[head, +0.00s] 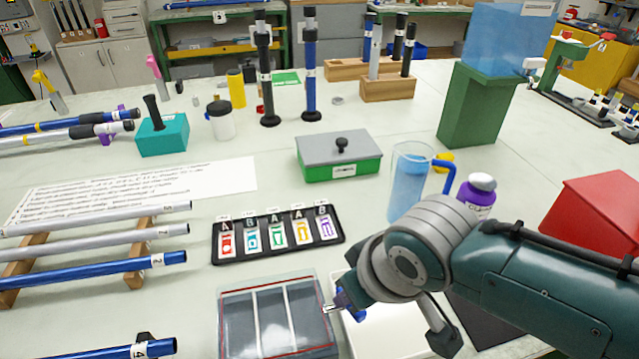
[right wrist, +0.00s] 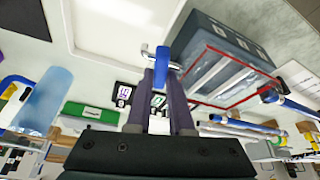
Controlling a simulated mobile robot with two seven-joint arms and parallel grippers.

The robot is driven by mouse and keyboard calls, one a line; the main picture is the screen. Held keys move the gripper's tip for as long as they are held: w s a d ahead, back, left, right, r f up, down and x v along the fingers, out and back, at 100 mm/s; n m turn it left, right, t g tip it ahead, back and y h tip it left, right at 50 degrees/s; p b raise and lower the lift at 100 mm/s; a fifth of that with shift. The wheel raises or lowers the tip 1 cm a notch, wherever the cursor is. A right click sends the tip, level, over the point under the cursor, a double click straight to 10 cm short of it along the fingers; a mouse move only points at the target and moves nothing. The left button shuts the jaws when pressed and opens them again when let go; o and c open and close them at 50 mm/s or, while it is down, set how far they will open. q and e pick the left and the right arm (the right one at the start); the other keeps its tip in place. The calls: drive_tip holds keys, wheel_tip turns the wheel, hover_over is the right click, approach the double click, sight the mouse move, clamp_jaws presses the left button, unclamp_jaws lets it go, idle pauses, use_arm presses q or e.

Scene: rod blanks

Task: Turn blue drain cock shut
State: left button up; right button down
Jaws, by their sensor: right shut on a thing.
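A clear tank (head: 277,318) with a red line around its upper part stands at the front centre; it also shows in the right wrist view (right wrist: 222,78). The drain cock's blue lever (right wrist: 162,58) is on a short metal pipe at the tank's side. In the wrist view the lever appears to lie across the pipe. My right gripper (right wrist: 163,76) is shut on the lever, one dark finger on each side. In the head view my wrist hides most of the fingers, and bits of blue (head: 345,300) show beside the tank's right wall. My left gripper is not in view.
A white tray (head: 392,330) lies under my right wrist. A black label holder (head: 280,236) sits behind the tank. A jug of blue liquid (head: 407,180) and a purple bottle (head: 476,196) stand behind my arm. Blue and grey rods (head: 95,270) lie on wooden rests at left.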

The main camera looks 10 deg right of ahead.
drive_tip(key=m, duration=0.1)
drive_tip(key=m+h, duration=0.1)
drive_tip(key=m, duration=0.1)
drive_tip(key=shift+a+p, duration=0.25)
drive_tip(key=shift+p, duration=0.1)
drive_tip(key=shift+m, duration=0.3)
drive_tip(key=shift+h, duration=0.3)
drive_tip(key=c, duration=0.8)
unclamp_jaws()
drive_tip(key=shift+r, duration=0.1)
